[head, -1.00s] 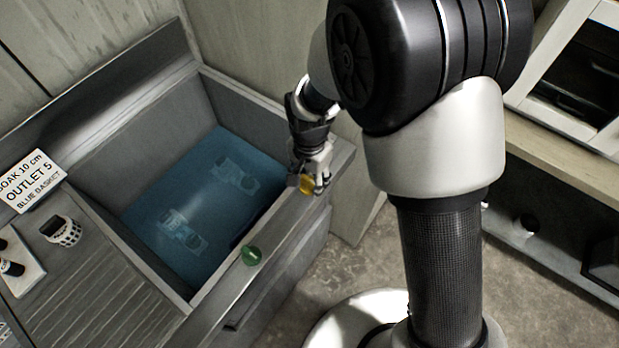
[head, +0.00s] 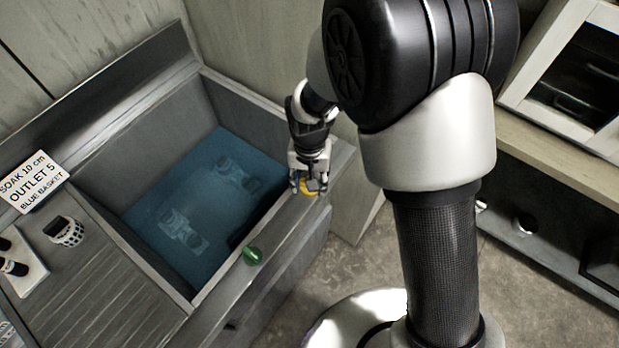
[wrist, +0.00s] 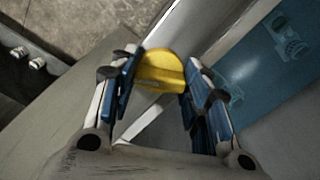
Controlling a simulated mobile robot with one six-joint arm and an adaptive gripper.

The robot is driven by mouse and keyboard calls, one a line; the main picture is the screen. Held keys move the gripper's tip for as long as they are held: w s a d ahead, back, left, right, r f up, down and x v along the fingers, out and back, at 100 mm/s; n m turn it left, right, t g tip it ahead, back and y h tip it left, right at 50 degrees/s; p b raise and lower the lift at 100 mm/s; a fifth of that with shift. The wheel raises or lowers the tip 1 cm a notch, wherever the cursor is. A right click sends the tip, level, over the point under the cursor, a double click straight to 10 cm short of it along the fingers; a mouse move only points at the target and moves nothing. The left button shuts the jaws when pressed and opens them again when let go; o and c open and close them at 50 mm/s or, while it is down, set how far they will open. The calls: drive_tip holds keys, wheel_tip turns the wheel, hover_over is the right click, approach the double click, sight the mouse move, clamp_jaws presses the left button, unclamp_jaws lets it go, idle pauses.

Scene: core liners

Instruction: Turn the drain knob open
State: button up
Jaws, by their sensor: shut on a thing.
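The yellow knob (wrist: 158,70) sits on the sink's front rim, toward its right end. In the wrist view it lies between my gripper's blue-padded fingers (wrist: 160,85), with its raised ridge running across between them. My gripper (head: 309,184) is shut on this knob and hides much of it in the head view. A green knob (head: 253,256) sits on the same rim, further left and nearer. Neither knob has a readable label, so I cannot tell which one is the drain.
The sink basin (head: 160,150) holds blue water with blurred pale shapes under it. A sign (head: 33,182) reads "SOAK 10 cm, OUTLET 5, BLUE BASKET". A perforated cup (head: 66,232) stands on the ribbed drainboard (head: 110,280). A cabinet (head: 575,80) stands at right.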

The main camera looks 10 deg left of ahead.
drive_tip(key=n+p, duration=0.1)
drive_tip(key=n, duration=1.1)
drive_tip(key=shift+n+p, duration=0.3)
idle(0.4)
drive_tip(key=o, duration=1.1)
drive_tip(key=shift+c, duration=0.2)
wheel_tip(320, 180, up, 12)
